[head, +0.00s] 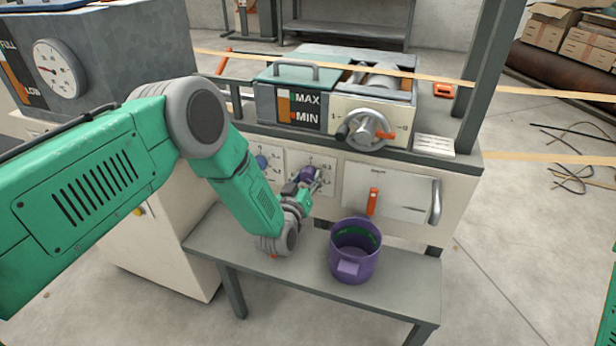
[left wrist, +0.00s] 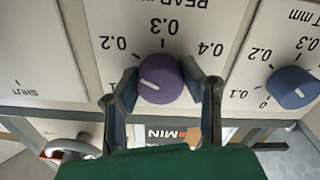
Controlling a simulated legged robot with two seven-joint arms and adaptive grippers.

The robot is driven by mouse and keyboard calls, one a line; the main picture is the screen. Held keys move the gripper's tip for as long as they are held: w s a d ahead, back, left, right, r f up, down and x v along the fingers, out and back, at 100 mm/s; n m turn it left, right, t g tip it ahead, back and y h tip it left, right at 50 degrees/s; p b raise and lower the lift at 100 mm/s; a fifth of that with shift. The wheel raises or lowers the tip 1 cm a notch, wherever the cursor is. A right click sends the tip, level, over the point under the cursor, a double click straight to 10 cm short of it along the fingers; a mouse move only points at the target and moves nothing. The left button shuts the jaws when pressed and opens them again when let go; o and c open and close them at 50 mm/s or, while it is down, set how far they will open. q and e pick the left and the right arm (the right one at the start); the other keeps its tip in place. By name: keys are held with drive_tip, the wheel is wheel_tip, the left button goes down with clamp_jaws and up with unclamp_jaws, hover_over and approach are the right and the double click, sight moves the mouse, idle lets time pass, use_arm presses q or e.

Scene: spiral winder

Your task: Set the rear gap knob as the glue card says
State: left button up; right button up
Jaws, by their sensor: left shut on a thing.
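The rear gap knob (left wrist: 160,78) is purple, on a white dial plate with upside-down marks 0.2, 0.3 and 0.4 in the left wrist view. In the head view the left gripper (head: 312,187) is at the purple knob (head: 306,174) on the machine front. A small white card (head: 434,145) lies on the machine top; its print is too small to read. My right gripper is out of view.
A blue knob (left wrist: 293,87) with its own scale sits beside the rear knob. A bench (head: 395,285) with a purple pot (head: 355,250) stands below. A handwheel (head: 368,130) and a panel with an orange handle (head: 372,202) are to the right.

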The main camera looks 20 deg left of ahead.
use_arm(q)
drive_tip(key=shift+s+d+f, duration=0.1)
drive_tip(key=shift+s+f, duration=0.15)
drive_tip(key=shift+f, duration=0.2)
drive_tip(key=o, duration=1.1)
drive_tip(key=shift+w, duration=0.1)
drive_tip(key=shift+o, duration=0.2)
drive_tip(key=shift+r, duration=0.15)
drive_tip(key=shift+r, duration=0.1)
drive_tip(key=s, duration=1.1)
drive_tip(key=shift+s+a, duration=0.25)
drive_tip(key=shift+s, duration=0.15)
